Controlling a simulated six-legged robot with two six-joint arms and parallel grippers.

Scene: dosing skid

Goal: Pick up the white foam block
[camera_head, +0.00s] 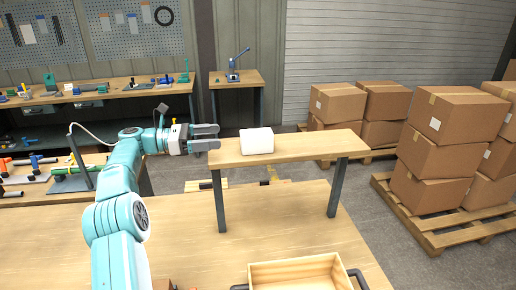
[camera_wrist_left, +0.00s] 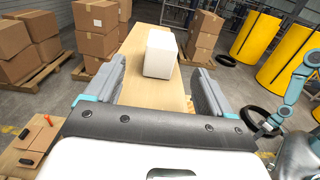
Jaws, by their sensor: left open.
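The white foam block (camera_head: 257,141) lies on a raised wooden shelf (camera_head: 310,147) with dark legs, near its left end in the head view. My left gripper (camera_head: 218,137) is at the shelf's left end, level with the block and a short gap to its left. In the left wrist view the block (camera_wrist_left: 160,54) stands ahead, beyond and between the two spread fingers (camera_wrist_left: 160,88). The fingers are open and empty. My right gripper is not in view.
A wooden tray (camera_head: 262,272) with dark handles sits on the lower table, front centre. Stacked cardboard boxes (camera_head: 455,115) stand on pallets at the right. A workbench with tools (camera_head: 130,88) is behind. The shelf right of the block is clear.

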